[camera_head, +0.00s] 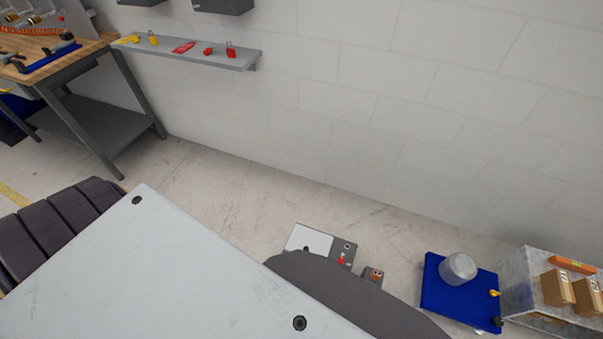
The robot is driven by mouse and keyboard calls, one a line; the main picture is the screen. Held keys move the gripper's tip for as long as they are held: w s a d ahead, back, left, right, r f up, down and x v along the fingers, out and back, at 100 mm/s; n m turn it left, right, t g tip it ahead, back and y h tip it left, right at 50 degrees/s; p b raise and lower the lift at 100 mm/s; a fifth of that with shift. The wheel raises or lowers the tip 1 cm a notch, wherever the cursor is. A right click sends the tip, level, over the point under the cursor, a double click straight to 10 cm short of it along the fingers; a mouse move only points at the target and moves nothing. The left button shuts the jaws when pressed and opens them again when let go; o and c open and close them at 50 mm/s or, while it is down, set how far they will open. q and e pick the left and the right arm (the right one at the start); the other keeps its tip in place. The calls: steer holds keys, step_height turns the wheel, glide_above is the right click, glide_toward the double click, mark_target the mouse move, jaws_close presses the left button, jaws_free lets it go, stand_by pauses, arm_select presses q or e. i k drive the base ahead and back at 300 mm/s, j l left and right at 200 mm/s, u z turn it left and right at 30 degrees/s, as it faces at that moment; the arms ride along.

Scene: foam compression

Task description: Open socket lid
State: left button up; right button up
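No socket lid can be clearly made out. A dark grey box (222,6) is on the wall at the top edge, cut off by the frame. A second dark box (141,2) to its left shows only its lower edge. I cannot tell whether either is the socket or whether a lid is open. Neither of my grippers is in view.
A grey wall shelf (190,52) holds padlocks and a red tag. A workbench (50,52) stands at the upper left. A blue platform (440,299) carries a grey cylinder (458,268). A metal stand (516,290) holds cardboard boxes. A large pale panel fills the lower foreground.

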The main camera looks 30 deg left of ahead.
mark_target(302, 237)
steer(key=j+u, duration=0.15)
steer(key=u, duration=0.7)
steer(key=k+j, duration=0.05)
